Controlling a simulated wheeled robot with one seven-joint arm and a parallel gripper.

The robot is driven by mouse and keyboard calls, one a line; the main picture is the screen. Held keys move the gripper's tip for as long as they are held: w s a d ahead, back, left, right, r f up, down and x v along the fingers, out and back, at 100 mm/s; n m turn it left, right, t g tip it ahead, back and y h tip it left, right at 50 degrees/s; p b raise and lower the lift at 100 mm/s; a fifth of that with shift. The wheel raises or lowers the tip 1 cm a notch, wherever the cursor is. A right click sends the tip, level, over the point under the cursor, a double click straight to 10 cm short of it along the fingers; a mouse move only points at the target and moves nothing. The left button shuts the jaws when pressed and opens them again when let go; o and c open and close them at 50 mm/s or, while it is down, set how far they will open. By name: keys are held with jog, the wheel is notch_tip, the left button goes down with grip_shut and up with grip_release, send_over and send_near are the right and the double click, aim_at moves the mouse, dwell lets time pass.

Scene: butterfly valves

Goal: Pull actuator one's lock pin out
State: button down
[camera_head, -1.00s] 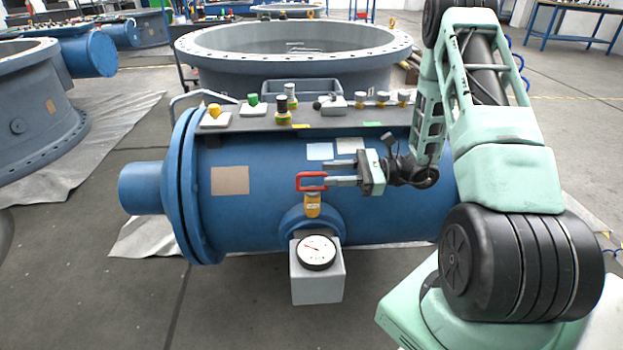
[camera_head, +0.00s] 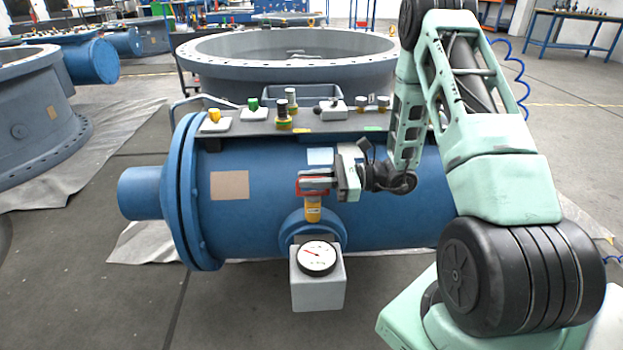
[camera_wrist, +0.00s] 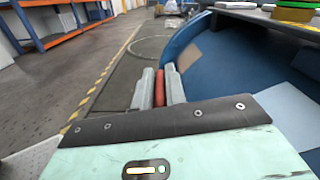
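A red U-shaped handle (camera_head: 307,193), which looks like the lock pin's grip, stands above a yellow tag (camera_head: 313,211) on the front of the large blue cylindrical body (camera_head: 262,213). My gripper (camera_head: 316,178) reaches in from the right, with its fingers at the red handle and partly covering it. In the wrist view, the red handle (camera_wrist: 159,88) shows as a narrow strip between the two grey fingers of my gripper (camera_wrist: 160,86). The fingers lie close against it on both sides and look shut on it. The pin's shaft is hidden.
A grey box with a round white dial (camera_head: 316,257) sits just below the handle. A grey shelf (camera_head: 240,126) with several coloured knobs runs along the top of the cylinder. A large grey flanged ring (camera_head: 290,45) stands behind. The floor at left front is clear.

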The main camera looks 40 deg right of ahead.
jog(key=shift+w+r+p, duration=0.1)
jog(key=shift+r+p, duration=1.85)
jog(key=shift+r, duration=0.2)
jog(key=c, duration=1.5)
grip_release()
jog(key=shift+f, duration=0.1)
jog(key=shift+d, duration=0.1)
jog(key=p+v, duration=0.2)
jog(key=v, duration=1.5)
jog(key=shift+d+p, duration=0.15)
jog(key=shift+p, duration=0.25)
